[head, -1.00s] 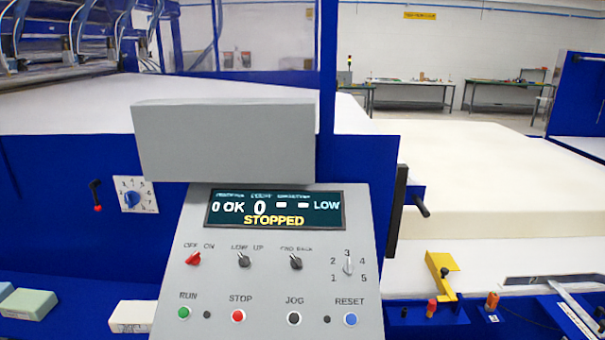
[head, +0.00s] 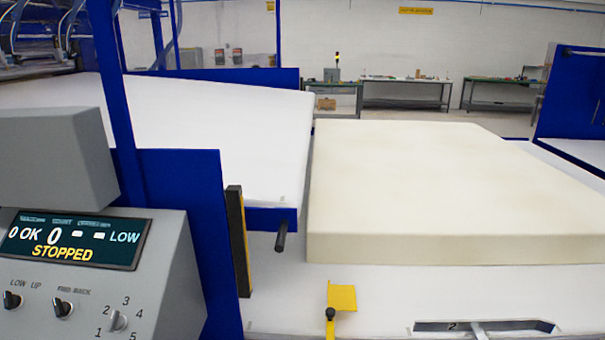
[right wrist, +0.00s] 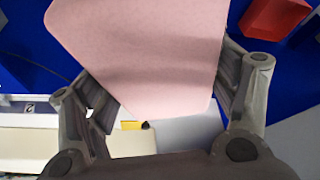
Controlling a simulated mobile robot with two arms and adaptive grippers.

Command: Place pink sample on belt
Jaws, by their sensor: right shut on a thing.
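The pink sample (right wrist: 140,50) fills the upper middle of the right wrist view, tilted, with one corner pointing down toward the palm. My right gripper (right wrist: 160,85) is shut on it, with a finger at each side. The pink sample and both grippers are out of the head view. The white belt (head: 390,285) runs across the lower right of the head view, with a large cream foam block (head: 400,240) lying on it. A second white belt surface (head: 225,120) lies farther left behind a blue frame.
A grey control panel (head: 110,285) reading STOPPED stands at the left. A blue post and a black upright strip (head: 238,240) border the belt. A yellow bracket (head: 342,297) stands at the near belt edge. A red block (right wrist: 275,17) shows in the right wrist view.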

